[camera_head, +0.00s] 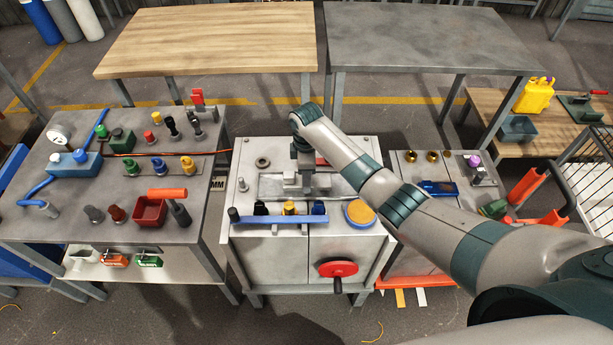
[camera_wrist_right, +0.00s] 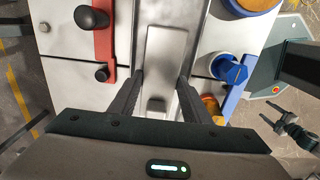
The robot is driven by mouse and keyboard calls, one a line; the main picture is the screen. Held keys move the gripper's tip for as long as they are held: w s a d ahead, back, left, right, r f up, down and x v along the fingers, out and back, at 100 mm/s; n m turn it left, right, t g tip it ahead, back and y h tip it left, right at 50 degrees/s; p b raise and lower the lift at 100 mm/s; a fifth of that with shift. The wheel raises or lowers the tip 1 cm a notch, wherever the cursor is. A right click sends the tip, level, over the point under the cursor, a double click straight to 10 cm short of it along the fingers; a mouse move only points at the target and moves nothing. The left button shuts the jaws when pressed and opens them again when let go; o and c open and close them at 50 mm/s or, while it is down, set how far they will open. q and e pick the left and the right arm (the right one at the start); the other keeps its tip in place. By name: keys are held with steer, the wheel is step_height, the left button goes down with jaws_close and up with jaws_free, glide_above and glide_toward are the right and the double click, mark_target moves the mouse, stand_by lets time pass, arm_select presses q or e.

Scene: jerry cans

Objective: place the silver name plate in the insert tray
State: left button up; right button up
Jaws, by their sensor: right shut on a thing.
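My right gripper (camera_head: 298,187) reaches down over the middle workbench. In the right wrist view its two dark fingers (camera_wrist_right: 161,82) are shut on the sides of the silver name plate (camera_wrist_right: 165,55), a flat grey rectangle with rounded corners. The plate lies lengthwise over the long silver insert tray (camera_wrist_right: 203,25), which also shows in the head view (camera_head: 268,187). I cannot tell whether the plate rests on the tray floor or hangs just above it. In the head view the gripper and arm hide most of the plate.
A blue bar (camera_head: 265,220) with coloured knobs runs along the bench front, beside an orange-topped blue disc (camera_head: 360,212). A red bar with black knobs (camera_wrist_right: 103,50) flanks the tray. A red handwheel (camera_head: 337,268) is on the bench front. A cluttered bench (camera_head: 75,205) stands left.

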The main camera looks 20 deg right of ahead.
steer(key=shift+f, duration=0.5)
steer(key=shift+f, duration=0.15)
steer(key=o, duration=0.8)
steer(key=shift+o, duration=0.2)
step_height(320, 180, up, 12)
steer(key=b, duration=0.2)
steer(key=shift+r, duration=0.2)
steer(key=shift+s+f, duration=0.1)
steer(key=shift+s, duration=0.05)
